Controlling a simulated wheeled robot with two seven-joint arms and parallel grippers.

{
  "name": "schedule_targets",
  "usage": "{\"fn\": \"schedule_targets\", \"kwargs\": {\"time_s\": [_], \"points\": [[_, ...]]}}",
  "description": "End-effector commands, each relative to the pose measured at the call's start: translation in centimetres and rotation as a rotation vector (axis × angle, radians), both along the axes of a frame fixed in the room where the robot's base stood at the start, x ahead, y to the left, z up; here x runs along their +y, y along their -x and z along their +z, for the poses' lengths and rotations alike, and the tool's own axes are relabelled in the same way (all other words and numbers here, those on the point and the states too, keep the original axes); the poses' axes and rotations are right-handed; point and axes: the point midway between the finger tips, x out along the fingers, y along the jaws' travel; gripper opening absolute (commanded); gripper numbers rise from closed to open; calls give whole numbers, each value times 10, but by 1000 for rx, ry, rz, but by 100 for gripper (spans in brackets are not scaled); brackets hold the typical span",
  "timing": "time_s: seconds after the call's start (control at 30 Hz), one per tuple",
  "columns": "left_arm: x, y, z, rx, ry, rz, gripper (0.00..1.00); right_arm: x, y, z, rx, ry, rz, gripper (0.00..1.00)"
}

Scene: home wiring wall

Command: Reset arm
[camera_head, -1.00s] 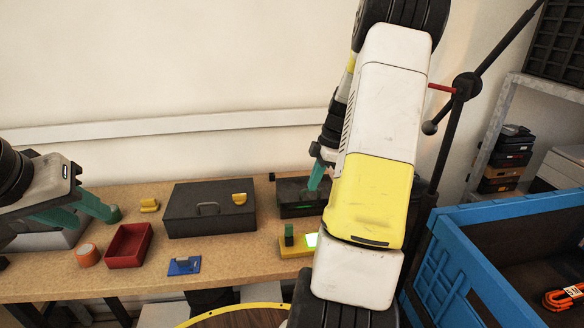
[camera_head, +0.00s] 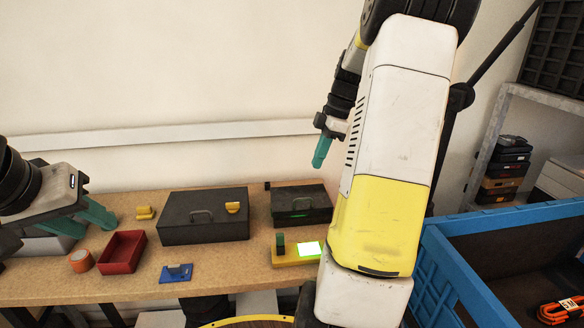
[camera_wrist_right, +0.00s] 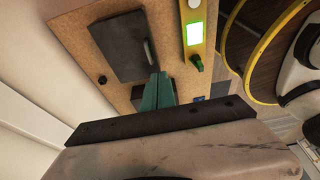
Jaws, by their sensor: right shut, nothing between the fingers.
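My right gripper (camera_head: 321,152) hangs in the air above the back of the workbench, clear of the objects. Its teal fingers are together and empty, and they also show in the right wrist view (camera_wrist_right: 158,91). The white and yellow link of my right arm fills the middle right of the head view. My left gripper (camera_head: 78,218) is at the left, over the bench near the red tray. Its teal fingers are spread apart with nothing seen between them.
The workbench (camera_head: 235,267) holds a large black case (camera_head: 190,227), a smaller black case (camera_head: 301,212), a red tray (camera_head: 122,252), an orange roll (camera_head: 80,260), a blue item (camera_head: 176,273) and a yellow device with a lit screen (camera_head: 297,255). A blue crate (camera_head: 445,275) stands at right.

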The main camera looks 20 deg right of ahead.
Motion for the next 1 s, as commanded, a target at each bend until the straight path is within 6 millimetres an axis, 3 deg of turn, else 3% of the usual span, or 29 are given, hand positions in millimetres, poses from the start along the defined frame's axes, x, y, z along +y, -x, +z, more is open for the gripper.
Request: {"fn": "schedule_targets", "kwargs": {"time_s": [0.3, 0.43, 0.57, 0.73, 0.9, 1.0], "points": [[0, 0, 0, 0, 0, 0, 36, -4, 4, 17, 1, 1, -2, 0], [0, 0, 0, 0, 0, 0, 36, 13, 10, 28, 1, 15, -61, 0], [0, 0, 0, 0, 0, 0, 36, 56, 30, 53, -9, 43, -235, 0], [0, 0, 0, 0, 0, 0, 36, 120, 77, 79, -53, 23, -566, 0], [0, 0, 0, 0, 0, 0, 36, 167, 130, 85, -96, -91, -883, 0], [0, 0, 0, 0, 0, 0, 36, 185, 155, 82, -106, -178, -1030, 0]]}}
